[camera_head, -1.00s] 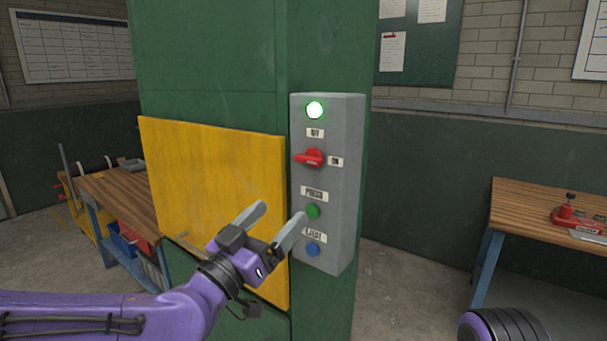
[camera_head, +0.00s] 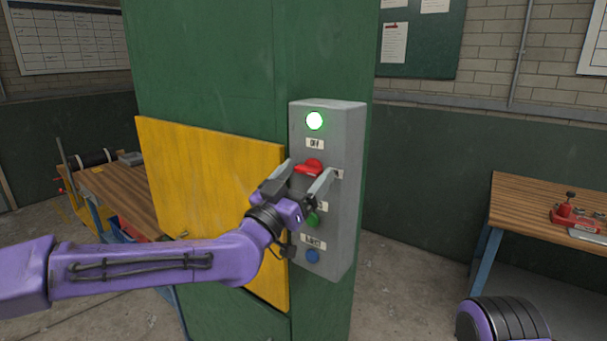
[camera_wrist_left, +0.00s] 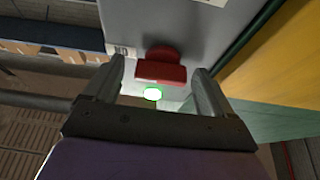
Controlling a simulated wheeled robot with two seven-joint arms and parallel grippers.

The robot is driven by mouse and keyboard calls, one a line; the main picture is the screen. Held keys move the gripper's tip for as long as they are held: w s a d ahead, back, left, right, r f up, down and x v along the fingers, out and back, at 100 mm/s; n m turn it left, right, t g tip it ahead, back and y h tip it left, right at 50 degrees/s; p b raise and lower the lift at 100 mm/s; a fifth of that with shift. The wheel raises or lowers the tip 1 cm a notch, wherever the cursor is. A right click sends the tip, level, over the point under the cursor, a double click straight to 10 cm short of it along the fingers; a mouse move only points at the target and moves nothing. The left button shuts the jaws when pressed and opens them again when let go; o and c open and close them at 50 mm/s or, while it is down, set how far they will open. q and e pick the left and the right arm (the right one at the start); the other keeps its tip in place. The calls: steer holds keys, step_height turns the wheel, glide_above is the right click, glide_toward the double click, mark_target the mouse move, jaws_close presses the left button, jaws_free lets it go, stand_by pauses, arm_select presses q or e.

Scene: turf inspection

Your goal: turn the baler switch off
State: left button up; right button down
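The red baler switch (camera_head: 311,167) is a rotary knob on a grey control box (camera_head: 341,215). Its handle lies sideways, toward the ON label, which my gripper partly covers. The OFF label (camera_head: 315,143) sits above it. A green lamp (camera_head: 314,120) at the top of the box is lit. My left gripper (camera_head: 304,178) is open at the switch, one finger to each side of it. In the left wrist view the red switch (camera_wrist_left: 161,68) shows between the two open fingers (camera_wrist_left: 163,80); I cannot tell whether they touch it. My right gripper is not in view.
A green button (camera_head: 313,220) and a blue button (camera_head: 312,256) sit below the switch. A yellow door panel (camera_head: 210,190) is left of the box on the green baler (camera_head: 205,70). A wooden bench (camera_head: 540,205) stands at the right, another (camera_head: 120,195) at the left.

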arm_select(q)
steer(key=c, duration=0.9)
steer(key=shift+c, duration=0.2)
